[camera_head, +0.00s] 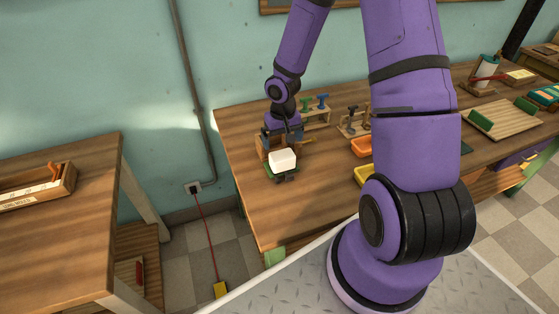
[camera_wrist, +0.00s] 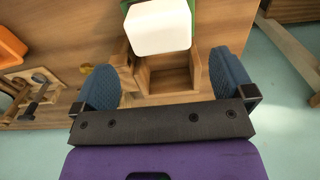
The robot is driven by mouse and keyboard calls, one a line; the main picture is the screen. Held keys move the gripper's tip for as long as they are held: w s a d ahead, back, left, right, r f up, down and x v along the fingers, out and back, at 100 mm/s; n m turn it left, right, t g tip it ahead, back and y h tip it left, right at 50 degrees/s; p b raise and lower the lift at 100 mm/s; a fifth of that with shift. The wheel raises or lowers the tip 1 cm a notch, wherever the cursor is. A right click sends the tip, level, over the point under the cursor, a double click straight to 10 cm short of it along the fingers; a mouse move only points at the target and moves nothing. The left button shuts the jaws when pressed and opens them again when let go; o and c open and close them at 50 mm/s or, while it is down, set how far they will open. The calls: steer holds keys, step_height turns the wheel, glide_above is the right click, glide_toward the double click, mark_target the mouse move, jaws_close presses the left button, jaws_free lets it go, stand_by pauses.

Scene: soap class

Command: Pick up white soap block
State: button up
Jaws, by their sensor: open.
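The white soap block (camera_head: 283,159) sits on a small green base near the left end of the wooden workbench. In the wrist view the white soap block (camera_wrist: 159,27) is at the top middle, on the green base (camera_wrist: 193,8), beyond the fingertips. My gripper (camera_head: 284,133) is just behind the block in the head view, partly hidden. In the wrist view my gripper (camera_wrist: 168,80) has its two blue pads wide apart with nothing held between them. A wooden box-like holder (camera_wrist: 168,75) shows between the pads, next to the block.
Orange (camera_head: 362,146) and yellow (camera_head: 364,174) trays lie right of the block. A wooden rack with green and blue stamps (camera_head: 314,110) stands behind. A board with green ends (camera_head: 502,119) lies farther right. The bench front left (camera_head: 262,212) is clear.

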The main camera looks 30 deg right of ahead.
mark_target(282, 155)
step_height(282, 155, down, 10)
steer(key=shift+d+r, duration=0.1)
stand_by(0.5)
steer(key=c, duration=0.8)
steer(key=shift+c, duration=0.2)
steer(key=shift+r, duration=0.2)
steer(key=shift+r, duration=1.4)
